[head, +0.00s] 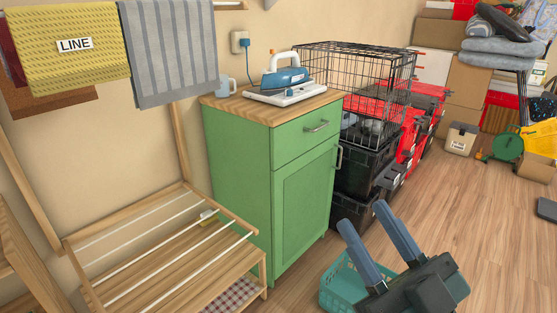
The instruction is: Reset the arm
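My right gripper (363,215) is in the lower right of the head view, pointing up and to the left. Its two blue-grey fingers are apart with nothing between them, so it is open and empty. Its dark body covers part of a teal basket (337,284) on the floor. I cannot tell whether the gripper touches the basket. My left gripper is not in view.
A green cabinet (304,195) with an iron (285,75) on top stands left of the gripper. A wooden drying rack (160,218) is at left. Black totes (360,170), red totes (412,140) and a wire crate (350,65) stand behind. Wooden floor (470,205) at right is mostly clear.

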